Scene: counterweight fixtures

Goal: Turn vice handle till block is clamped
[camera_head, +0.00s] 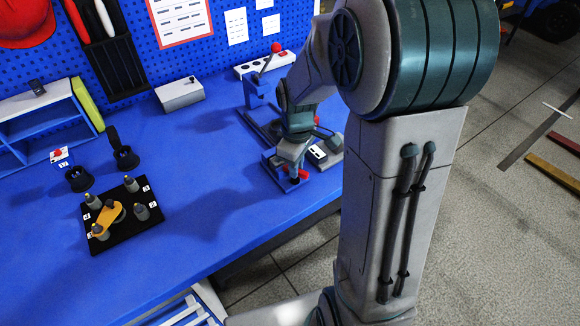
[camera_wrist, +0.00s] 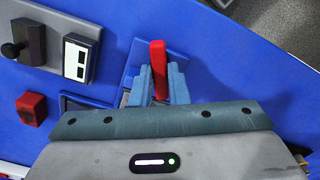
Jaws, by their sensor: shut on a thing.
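The red vice handle (camera_wrist: 158,62) stands up between the two blue-grey fingers of my gripper (camera_wrist: 157,82) in the wrist view. The fingers are shut on it. In the head view my gripper (camera_head: 293,170) reaches down to the front edge of the blue bench, and a red handle end (camera_head: 303,174) shows beside it. Blue vice parts (camera_head: 268,158) show just left of the gripper. The vice jaws and the block are mostly hidden by my gripper and arm, so I cannot tell whether the block touches both jaws.
A grey fixture with a white-faced box (camera_wrist: 80,58) and a red block (camera_wrist: 32,108) stand close to the gripper. A blue upright fixture (camera_head: 256,92) is behind it. A black plate with pegs (camera_head: 120,238) lies to the left. The bench middle is clear.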

